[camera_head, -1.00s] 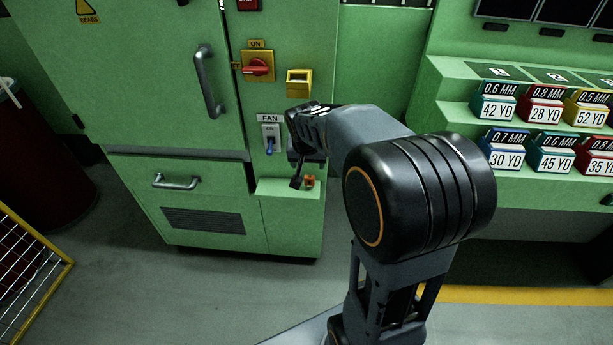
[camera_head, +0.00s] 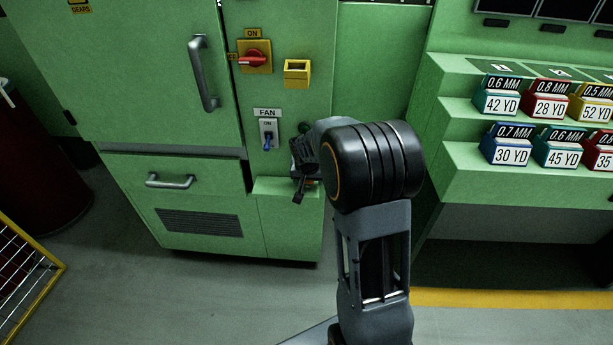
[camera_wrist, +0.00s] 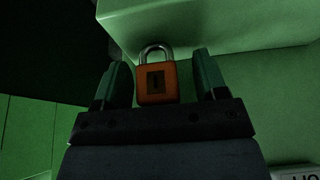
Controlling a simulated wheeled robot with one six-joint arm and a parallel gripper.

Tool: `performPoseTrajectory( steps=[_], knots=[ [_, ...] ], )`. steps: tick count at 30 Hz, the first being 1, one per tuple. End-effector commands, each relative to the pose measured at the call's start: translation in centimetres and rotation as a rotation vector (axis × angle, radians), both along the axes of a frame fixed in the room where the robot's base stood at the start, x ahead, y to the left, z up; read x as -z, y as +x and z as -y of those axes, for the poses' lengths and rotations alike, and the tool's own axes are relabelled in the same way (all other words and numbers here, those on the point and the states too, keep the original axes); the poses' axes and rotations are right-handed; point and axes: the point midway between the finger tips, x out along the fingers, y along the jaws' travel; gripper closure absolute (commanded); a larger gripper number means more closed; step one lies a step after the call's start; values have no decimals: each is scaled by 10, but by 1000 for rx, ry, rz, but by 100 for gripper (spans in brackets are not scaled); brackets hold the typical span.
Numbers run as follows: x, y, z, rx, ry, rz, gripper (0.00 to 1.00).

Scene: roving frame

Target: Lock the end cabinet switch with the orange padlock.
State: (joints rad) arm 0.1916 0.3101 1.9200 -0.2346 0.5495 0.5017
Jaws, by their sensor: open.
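The end cabinet's red rotary switch (camera_head: 253,58) sits on a yellow plate, with an ON label above; its handle lies roughly horizontal. The orange padlock (camera_wrist: 156,84) shows in the wrist view with its metal shackle up and a dark keyhole plate facing me. My gripper (camera_wrist: 160,75) is open, with one finger on each side of the padlock and a gap on both sides. In the head view my gripper (camera_head: 303,187) is at the small green ledge (camera_head: 275,187) below the switch and mostly hides the padlock.
A FAN switch (camera_head: 268,132) with a blue lever is just left of my gripper. A yellow open-topped holder (camera_head: 297,73) is right of the red switch. A door handle (camera_head: 203,74) sticks out at left. Shelves of coloured boxes (camera_head: 505,150) stand at right.

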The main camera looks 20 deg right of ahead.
Motion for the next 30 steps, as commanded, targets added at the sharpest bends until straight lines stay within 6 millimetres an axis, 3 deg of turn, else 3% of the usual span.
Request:
performPoseTrajectory(
  steps=[13,30],
  knots=[
    [5,2,1,-1,0,0,34],
    [5,2,1,-1,0,0,89]
  ],
)
